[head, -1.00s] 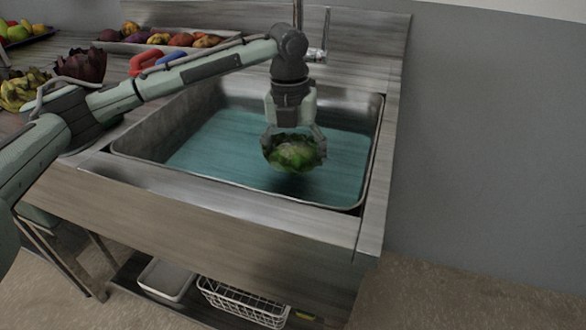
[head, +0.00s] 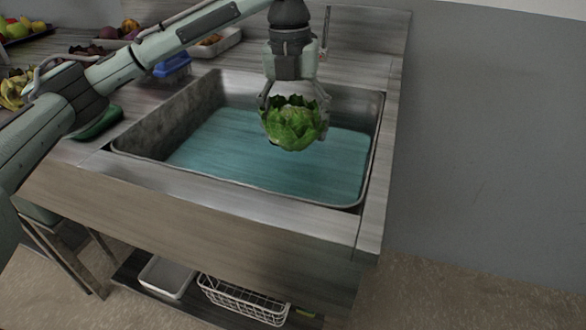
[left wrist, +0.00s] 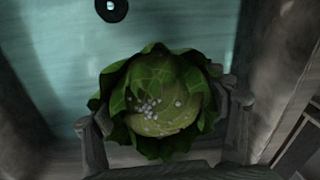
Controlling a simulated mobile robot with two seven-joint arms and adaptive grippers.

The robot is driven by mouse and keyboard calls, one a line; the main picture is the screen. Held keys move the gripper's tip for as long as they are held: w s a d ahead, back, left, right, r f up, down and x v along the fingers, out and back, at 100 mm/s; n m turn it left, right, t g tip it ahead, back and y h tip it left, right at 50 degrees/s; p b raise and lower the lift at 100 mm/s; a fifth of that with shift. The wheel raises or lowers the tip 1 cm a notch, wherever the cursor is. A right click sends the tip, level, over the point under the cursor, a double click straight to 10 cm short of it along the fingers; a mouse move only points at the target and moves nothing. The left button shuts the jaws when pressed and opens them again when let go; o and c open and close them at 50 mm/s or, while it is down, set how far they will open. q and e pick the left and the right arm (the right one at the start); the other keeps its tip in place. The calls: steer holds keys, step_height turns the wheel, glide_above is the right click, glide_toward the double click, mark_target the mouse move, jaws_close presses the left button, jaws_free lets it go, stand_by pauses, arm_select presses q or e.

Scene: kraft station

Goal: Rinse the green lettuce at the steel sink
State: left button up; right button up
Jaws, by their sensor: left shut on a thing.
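The green lettuce (head: 293,126) is a leafy round head, held over the steel sink (head: 140,157). My left gripper (head: 294,110) points down from above with its fingers on both sides of the lettuce, shut on it. In the left wrist view the lettuce (left wrist: 160,103) sits between the two fingers, with small pale drops or spots on its middle. The sink holds blue-green water (head: 240,165), and the lettuce appears above its surface. The drain (left wrist: 111,8) shows at the top of the left wrist view. My right gripper is not in view.
A faucet (head: 326,35) stands at the back of the sink. Bananas (head: 12,92), a green item (head: 98,122) and a blue item (head: 172,66) are on the counter at left, with trays of produce behind. A white wire basket (head: 245,300) and a pale bin (head: 165,278) sit on the lower shelf.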

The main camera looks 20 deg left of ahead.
arm_select(q)
steer(key=shift+r, duration=4.8)
steer(key=shift+r, duration=2)
